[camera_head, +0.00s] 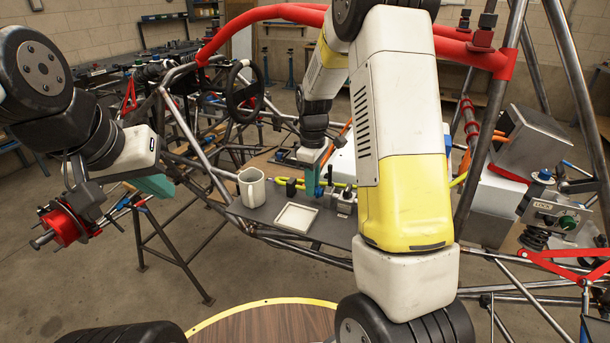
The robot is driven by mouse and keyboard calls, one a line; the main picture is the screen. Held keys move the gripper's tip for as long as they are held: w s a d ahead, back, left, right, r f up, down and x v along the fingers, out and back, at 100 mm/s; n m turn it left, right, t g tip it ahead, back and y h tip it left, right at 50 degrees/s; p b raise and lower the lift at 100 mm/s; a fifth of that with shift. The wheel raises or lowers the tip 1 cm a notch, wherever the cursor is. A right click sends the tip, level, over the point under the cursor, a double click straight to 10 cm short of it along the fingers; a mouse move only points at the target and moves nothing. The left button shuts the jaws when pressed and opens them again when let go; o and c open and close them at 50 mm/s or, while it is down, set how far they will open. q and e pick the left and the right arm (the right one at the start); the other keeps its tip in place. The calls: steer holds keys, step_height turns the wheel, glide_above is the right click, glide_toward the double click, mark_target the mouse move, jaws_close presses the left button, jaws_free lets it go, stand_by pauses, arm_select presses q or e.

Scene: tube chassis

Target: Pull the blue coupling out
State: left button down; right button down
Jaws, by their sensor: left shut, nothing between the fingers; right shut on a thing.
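My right gripper (317,194) reaches down to the grey work plate (265,215) with teal fingers. It is shut on the blue coupling (319,189), a small dark blue piece that is mostly hidden by the fingers. Metal fittings (344,204) stand on the plate just right of it. Whether the coupling still sits in a fitting cannot be told. My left gripper (158,188) is at the left, shut and empty, beside the tube frame and well away from the coupling.
A white mug (252,190) and a shallow white tray (296,218) stand on the plate, left of the fittings. A yellow hose (276,180) runs behind the tray. Chassis tubes (188,125) surround the area. A grey box (530,145) is at the right.

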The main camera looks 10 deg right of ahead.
steer(key=shift+w+a+r, duration=0.1)
steer(key=shift+w+a, duration=0.7)
steer(key=shift+a, duration=0.3)
steer(key=c, duration=1.2)
jaws_free()
step_height(320, 180, up, 8)
